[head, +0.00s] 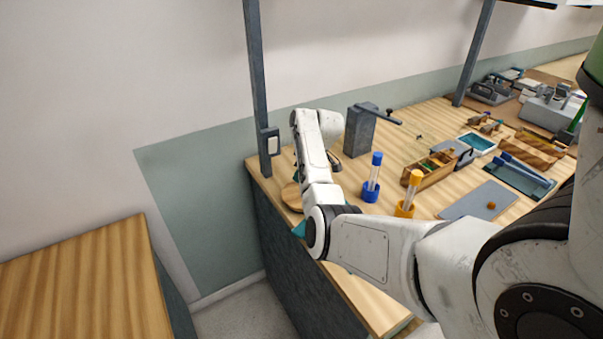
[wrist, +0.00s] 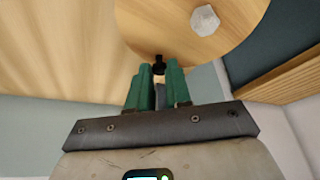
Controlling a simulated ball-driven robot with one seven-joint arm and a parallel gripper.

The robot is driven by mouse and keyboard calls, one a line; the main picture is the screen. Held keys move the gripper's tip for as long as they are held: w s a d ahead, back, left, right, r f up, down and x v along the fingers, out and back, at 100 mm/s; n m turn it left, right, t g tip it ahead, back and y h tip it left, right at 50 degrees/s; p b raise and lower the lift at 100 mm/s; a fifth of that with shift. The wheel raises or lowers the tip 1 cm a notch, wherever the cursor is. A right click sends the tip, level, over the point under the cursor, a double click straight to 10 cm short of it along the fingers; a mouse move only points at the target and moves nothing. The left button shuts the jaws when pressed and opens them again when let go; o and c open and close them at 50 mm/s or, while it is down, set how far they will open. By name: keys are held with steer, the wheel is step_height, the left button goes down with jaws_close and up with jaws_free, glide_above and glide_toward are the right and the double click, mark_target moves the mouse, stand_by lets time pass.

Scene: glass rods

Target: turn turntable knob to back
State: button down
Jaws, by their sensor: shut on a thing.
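The turntable (wrist: 150,22) is a round pale wooden disc at the top of the wrist view. A small black knob (wrist: 158,60) shows at its near edge. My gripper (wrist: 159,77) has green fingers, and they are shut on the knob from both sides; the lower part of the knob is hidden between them. In the head view, part of the turntable (head: 291,196) shows at the bench's left end, behind my arm.
A whitish faceted piece (wrist: 205,19) sits on the disc. A grey post (head: 360,132) stands behind my arm. Blue (head: 371,185) and yellow (head: 407,205) tube stands are to the right, near a wooden rack (head: 430,170) and a grey mat (head: 478,200). A dark upright (head: 258,90) rises at left.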

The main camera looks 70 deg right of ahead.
stand_by(0.3)
steer(key=c, duration=1.1)
jaws_free()
steer(key=shift+o, duration=0.2)
steer(key=v, duration=1)
steer(key=shift+s+r+b, duration=0.2)
steer(key=shift+r+b, duration=0.15)
steer(key=shift+b, duration=0.1)
steer(key=shift+a, duration=0.1)
